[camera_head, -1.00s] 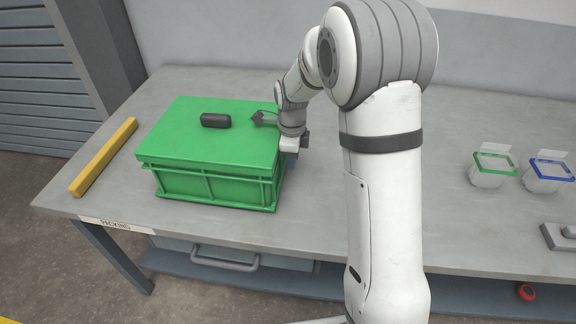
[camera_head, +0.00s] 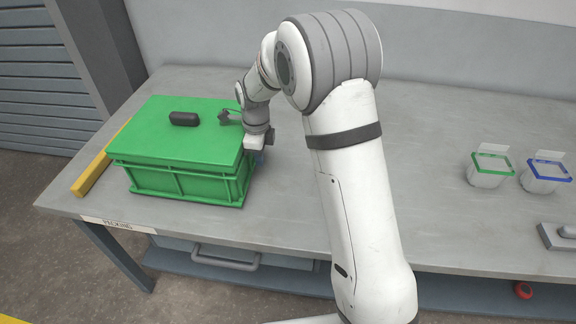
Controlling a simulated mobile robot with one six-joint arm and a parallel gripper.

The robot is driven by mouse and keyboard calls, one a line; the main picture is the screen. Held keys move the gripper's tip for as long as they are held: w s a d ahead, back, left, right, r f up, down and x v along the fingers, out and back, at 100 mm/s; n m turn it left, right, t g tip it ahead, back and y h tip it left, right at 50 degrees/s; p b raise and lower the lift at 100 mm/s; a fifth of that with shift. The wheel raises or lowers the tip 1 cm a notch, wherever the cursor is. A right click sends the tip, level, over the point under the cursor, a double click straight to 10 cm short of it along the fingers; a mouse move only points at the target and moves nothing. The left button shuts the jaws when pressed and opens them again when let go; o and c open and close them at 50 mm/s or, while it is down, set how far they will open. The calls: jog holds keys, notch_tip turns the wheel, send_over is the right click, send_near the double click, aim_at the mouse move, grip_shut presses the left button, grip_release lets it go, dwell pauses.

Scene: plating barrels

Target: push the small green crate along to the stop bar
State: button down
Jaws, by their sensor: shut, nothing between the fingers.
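The small green crate (camera_head: 190,184) stands upright on the grey table, its lid on, with a black handle (camera_head: 184,118) on top. The yellow stop bar (camera_head: 92,172) lies along the table's left end. The crate's left side now covers part of the bar in this view; I cannot tell whether they touch. My gripper (camera_head: 258,152) is at the crate's right side, low beside the wall. It is shut and empty. Its fingertips are mostly hidden behind the wrist and the crate's edge.
Two clear containers, one with a green rim (camera_head: 490,170) and one with a blue rim (camera_head: 545,176), stand at the table's right. A grey device (camera_head: 560,236) lies near the right edge.

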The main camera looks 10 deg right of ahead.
jog(key=shift+w+a+p, duration=0.45)
jog(key=shift+w+a, duration=0.15)
jog(key=shift+a, duration=1.5)
jog(key=shift+w+a+p, duration=0.5)
jog(key=shift+w+a, duration=0.15)
jog(key=shift+a, duration=1.45)
jog(key=shift+w+a+p, duration=0.45)
jog(key=shift+w+a, duration=0.15)
jog(key=shift+a, duration=1.5)
jog(key=shift+s+d+b, duration=0.15)
jog(key=shift+s+d, duration=0.05)
jog(key=shift+d, duration=0.45)
jog(key=shift+s+d+b, duration=0.2)
jog(key=shift+d, duration=0.5)
jog(key=shift+s+d+b, duration=0.15)
jog(key=shift+s+d, duration=0.05)
jog(key=shift+d, duration=0.45)
notch_tip(320, 180, up, 14)
jog(key=p, duration=0.9)
